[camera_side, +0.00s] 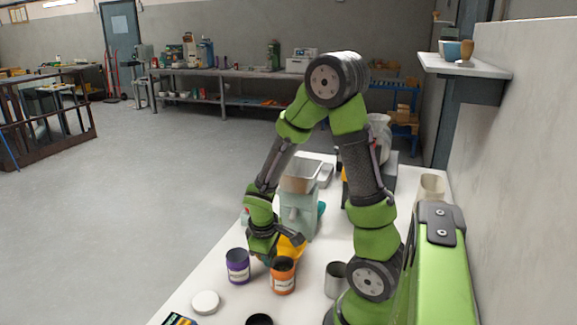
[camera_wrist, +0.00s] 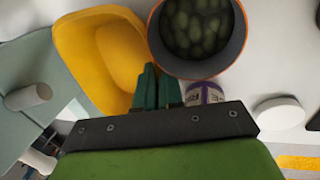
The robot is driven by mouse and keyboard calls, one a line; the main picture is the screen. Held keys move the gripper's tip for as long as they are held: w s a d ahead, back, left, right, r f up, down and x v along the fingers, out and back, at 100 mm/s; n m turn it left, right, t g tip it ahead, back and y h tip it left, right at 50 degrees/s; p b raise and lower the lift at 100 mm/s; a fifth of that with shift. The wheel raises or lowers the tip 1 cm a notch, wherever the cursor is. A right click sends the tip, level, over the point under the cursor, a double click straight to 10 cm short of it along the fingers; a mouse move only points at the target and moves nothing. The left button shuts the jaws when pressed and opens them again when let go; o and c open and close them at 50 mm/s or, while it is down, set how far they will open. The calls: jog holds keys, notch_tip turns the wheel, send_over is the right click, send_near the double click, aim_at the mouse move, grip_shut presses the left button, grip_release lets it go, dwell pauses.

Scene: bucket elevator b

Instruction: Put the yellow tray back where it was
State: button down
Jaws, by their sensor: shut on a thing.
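The yellow tray (camera_side: 292,249) is at the foot of the grey-green bucket elevator (camera_side: 297,212), partly hidden by my gripper in the side view. In the wrist view the yellow tray (camera_wrist: 98,48) lies at the upper left, and its inside looks empty. My gripper (camera_wrist: 157,72) has its green fingers close together at the tray's near right edge, shut on it. In the side view my gripper (camera_side: 274,258) is low over the table, behind the orange can. I cannot tell whether the tray touches the table.
An orange can (camera_side: 283,276) stands close to the tray; in the wrist view the can (camera_wrist: 157,30) holds dark green lumps. A purple can (camera_side: 238,266) stands left of it. A white lid (camera_side: 205,302) lies in front. A metal cup (camera_side: 336,280) stands to the right.

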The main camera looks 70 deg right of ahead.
jog(key=shift+d+f, duration=0.25)
jog(key=shift+d, duration=0.45)
jog(key=shift+d+f, duration=0.2)
jog(key=shift+d, duration=0.45)
jog(key=shift+d+f, duration=0.25)
jog(key=shift+d, duration=0.45)
jog(key=shift+f, duration=0.1)
jog(key=c, duration=1.7)
grip_release()
jog(key=shift+f, duration=0.1)
jog(key=o, duration=0.4)
jog(key=shift+o, duration=0.2)
jog(key=v, duration=1.2)
jog(key=s+a+r+m+t+y, duration=0.1)
jog(key=a+r+m+t+y, duration=0.1)
jog(key=a+r, duration=0.4)
jog(key=s+a+r+m+t+y, duration=0.1)
jog(key=a+r+t, duration=0.4)
jog(key=a, duration=0.6)
jog(key=shift+a+r+m+y, duration=0.4)
jog(key=shift+r+m+y, duration=0.15)
jog(key=shift+y, duration=0.25)
